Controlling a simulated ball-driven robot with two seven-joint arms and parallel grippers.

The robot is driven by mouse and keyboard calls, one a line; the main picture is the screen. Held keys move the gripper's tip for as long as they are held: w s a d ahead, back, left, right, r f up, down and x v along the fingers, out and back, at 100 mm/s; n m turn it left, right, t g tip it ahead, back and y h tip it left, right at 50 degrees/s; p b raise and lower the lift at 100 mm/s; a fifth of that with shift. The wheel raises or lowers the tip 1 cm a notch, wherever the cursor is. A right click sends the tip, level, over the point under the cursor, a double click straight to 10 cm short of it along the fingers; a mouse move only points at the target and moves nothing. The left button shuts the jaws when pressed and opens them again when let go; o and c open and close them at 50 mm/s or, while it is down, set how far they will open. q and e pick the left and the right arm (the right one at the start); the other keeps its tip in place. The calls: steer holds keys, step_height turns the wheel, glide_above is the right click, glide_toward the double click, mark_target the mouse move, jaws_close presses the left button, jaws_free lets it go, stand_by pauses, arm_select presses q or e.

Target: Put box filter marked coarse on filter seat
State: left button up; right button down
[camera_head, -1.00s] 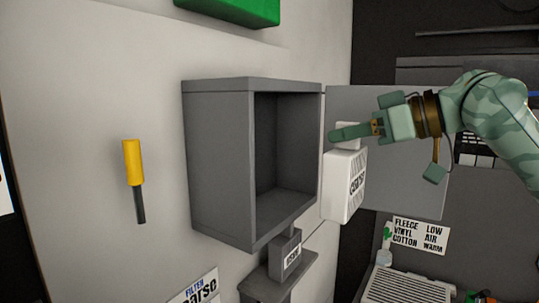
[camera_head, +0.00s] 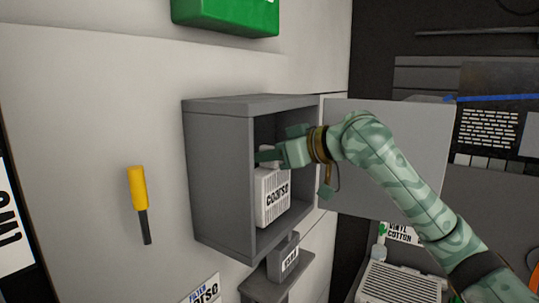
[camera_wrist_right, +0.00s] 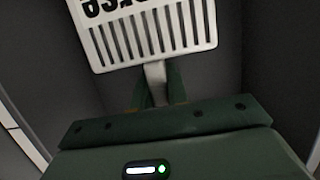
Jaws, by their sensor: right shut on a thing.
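The white box filter marked coarse (camera_head: 272,198) is inside the open grey wall cabinet (camera_head: 222,180). It also shows in the right wrist view (camera_wrist_right: 150,38), with its slatted face and part of its lettering upside down. My right gripper (camera_head: 268,156) reaches into the cabinet from the right and is shut on the filter's top tab (camera_wrist_right: 156,82). The filter hangs upright below the fingers. I cannot tell whether its underside touches the cabinet floor. No separate filter seat can be made out inside the cabinet. My left gripper is not in view.
The cabinet's grey door (camera_head: 390,150) stands open to the right, behind my right arm. A grey bracket (camera_head: 285,262) with a labelled block is below the cabinet. A yellow-handled tool (camera_head: 138,190) is on the wall at left. A green box (camera_head: 225,14) is above.

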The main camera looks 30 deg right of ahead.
steer(key=shift+f, duration=0.35)
steer(key=c, duration=1.4)
jaws_free()
steer(key=shift+f, duration=0.1)
steer(key=shift+o, duration=0.2)
steer(key=b+v, duration=0.3)
steer(key=v, duration=0.9)
